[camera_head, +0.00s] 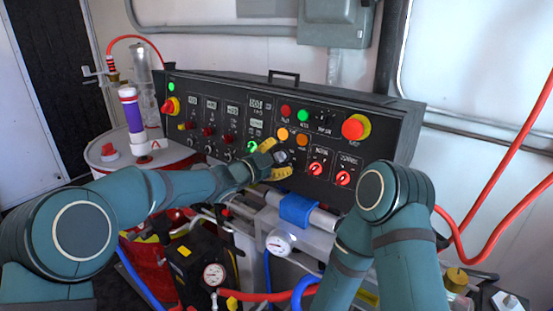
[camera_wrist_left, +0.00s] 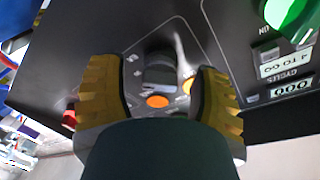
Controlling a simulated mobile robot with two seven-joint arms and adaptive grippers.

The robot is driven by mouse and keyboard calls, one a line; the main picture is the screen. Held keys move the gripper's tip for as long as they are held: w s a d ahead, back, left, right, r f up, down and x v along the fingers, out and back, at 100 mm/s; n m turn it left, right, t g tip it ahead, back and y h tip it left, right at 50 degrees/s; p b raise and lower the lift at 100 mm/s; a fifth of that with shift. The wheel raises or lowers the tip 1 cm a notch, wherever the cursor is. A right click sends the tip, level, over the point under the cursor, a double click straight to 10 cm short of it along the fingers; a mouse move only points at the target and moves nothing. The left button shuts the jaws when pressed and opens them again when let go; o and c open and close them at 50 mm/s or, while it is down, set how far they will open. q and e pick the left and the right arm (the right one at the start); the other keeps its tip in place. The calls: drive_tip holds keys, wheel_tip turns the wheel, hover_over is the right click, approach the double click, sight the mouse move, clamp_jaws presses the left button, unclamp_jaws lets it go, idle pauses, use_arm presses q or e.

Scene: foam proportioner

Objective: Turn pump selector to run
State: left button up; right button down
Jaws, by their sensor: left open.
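A black panel knob (camera_head: 282,157), which looks like the pump selector, sits low in the middle of the control panel (camera_head: 208,84). My left gripper (camera_head: 276,159) is open in front of it, with one yellow finger above and one below. In the left wrist view the dark knob (camera_wrist_left: 160,72) lies between the two spread fingers (camera_wrist_left: 158,78), with gaps on both sides. I cannot tell whether the knob is in depth reach of the fingertips. Its label is too small to read. My right arm shows at the right, but its gripper is not in view.
Two red selectors (camera_head: 315,168) (camera_head: 343,178) sit right of the knob. Orange lamps (camera_head: 283,134) are just above it, and a green knob (camera_head: 252,147) is to its left. A red emergency button (camera_head: 354,127) is further right.

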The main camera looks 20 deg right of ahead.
use_arm(q)
drive_tip(key=v, duration=1.2)
drive_tip(key=s+a+f+n+y, duration=0.2)
drive_tip(key=a+f+n, duration=0.15)
drive_tip(key=f, duration=0.45)
drive_tip(key=s+a+f+n+y, duration=0.25)
drive_tip(key=f+n, duration=0.25)
drive_tip(key=f, duration=0.3)
drive_tip(key=s+a+f+n+y, duration=0.15)
drive_tip(key=a+f+n, duration=0.25)
drive_tip(key=f, duration=0.4)
drive_tip(key=s+a+f+n+g+y, duration=0.2)
drive_tip(key=s+a+f+n, duration=0.3)
drive_tip(key=s+f, duration=0.3)
drive_tip(key=s+a+f+n+g+y, duration=0.3)
drive_tip(key=s+f, duration=0.5)
drive_tip(key=s, duration=0.6)
drive_tip(key=shift+s+a+n+g, duration=0.4)
drive_tip(key=shift+a+n+g, duration=0.55)
drive_tip(key=shift+g, duration=0.15)
